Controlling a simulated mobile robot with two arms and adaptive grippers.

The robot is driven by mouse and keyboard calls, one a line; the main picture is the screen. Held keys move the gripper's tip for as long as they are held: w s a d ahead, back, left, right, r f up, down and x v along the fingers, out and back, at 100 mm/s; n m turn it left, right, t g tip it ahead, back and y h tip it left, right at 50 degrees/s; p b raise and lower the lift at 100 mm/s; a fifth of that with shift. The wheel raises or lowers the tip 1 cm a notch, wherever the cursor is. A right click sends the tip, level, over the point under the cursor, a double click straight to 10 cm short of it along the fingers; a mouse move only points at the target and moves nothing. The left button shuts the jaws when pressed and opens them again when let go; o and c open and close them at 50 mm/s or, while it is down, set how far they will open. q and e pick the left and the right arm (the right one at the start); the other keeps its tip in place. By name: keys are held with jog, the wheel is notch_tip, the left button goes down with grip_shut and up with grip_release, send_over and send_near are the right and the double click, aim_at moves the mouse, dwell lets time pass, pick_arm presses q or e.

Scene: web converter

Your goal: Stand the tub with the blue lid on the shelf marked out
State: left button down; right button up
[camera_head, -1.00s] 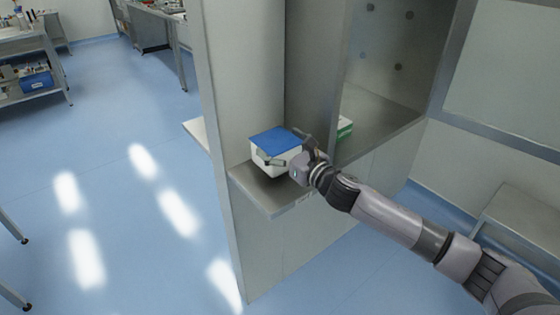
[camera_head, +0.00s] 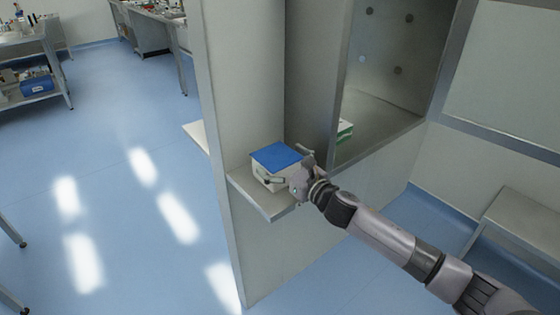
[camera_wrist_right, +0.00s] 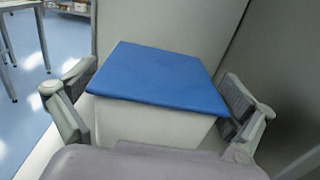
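The white tub with the blue lid (camera_head: 277,157) is upright at the small grey shelf (camera_head: 247,188) on the cabinet's side. It is low over the shelf, and I cannot tell whether its base touches. My right gripper (camera_head: 285,170) has its fingers on two opposite sides of the tub, closed against it. In the right wrist view the blue lid (camera_wrist_right: 165,77) lies level between the two fingers (camera_wrist_right: 158,95). The tub's base is hidden there. No marking on the shelf is readable. My left gripper is not in view.
A tall panel (camera_head: 222,150) stands left of the shelf. A hatch with a green-and-white box (camera_head: 344,130) inside opens to the right, behind my right arm. A white ledge (camera_head: 197,137) juts out beyond the panel. Blue floor is free at left.

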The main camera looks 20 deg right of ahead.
jog(key=shift+r, duration=0.1)
jog(key=b+v, duration=0.2)
jog(key=v, duration=1)
